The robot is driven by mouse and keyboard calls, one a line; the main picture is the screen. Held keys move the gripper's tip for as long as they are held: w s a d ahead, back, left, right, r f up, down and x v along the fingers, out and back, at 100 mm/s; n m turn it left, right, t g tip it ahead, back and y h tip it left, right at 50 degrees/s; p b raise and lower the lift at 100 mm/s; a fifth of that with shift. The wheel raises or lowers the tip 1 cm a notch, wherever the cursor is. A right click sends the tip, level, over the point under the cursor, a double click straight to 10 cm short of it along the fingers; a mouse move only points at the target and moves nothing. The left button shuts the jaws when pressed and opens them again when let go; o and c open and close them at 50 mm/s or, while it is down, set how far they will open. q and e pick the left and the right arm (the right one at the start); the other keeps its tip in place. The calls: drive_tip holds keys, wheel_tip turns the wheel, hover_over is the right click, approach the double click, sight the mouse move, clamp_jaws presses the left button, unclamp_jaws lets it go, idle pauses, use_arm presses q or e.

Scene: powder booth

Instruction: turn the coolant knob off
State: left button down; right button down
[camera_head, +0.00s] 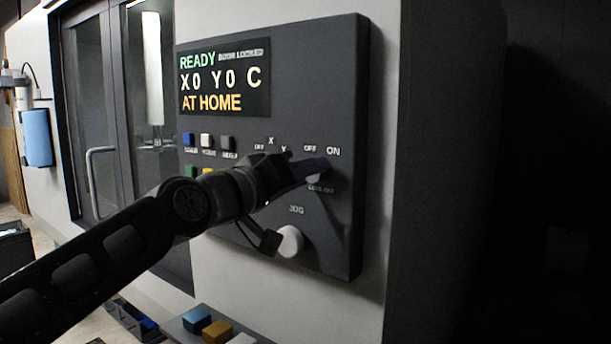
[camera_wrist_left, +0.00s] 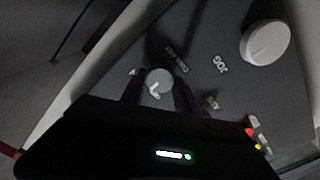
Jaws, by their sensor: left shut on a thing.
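The coolant knob (camera_wrist_left: 159,81) is a small round pale knob on the dark control panel (camera_head: 335,90). My left gripper (camera_head: 312,169) reaches it from the left and is shut on it. In the left wrist view one dark finger stands on each side of the knob. A light mark shows on its face, but I cannot tell whether it points to OFF or ON. In the head view the fingers hide most of the knob, with OFF and ON printed above it. My right gripper is in neither view.
The larger white JOG dial (camera_head: 290,241) sits below the knob, close to my wrist. Push buttons (camera_head: 206,140) and a display (camera_head: 225,78) reading READY and AT HOME are on the panel's left. A door handle (camera_head: 92,180) is farther left. Coloured blocks (camera_head: 197,318) lie below.

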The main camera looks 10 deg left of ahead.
use_arm(q)
drive_tip(key=shift+n+p, duration=0.55)
drive_tip(key=shift+n, duration=2.85)
drive_tip(key=c, duration=0.9)
unclamp_jaws()
drive_tip(key=b+v, duration=0.2)
drive_tip(key=v, duration=0.5)
drive_tip(key=shift+s+a, duration=0.15)
drive_tip(key=shift+s, duration=0.2)
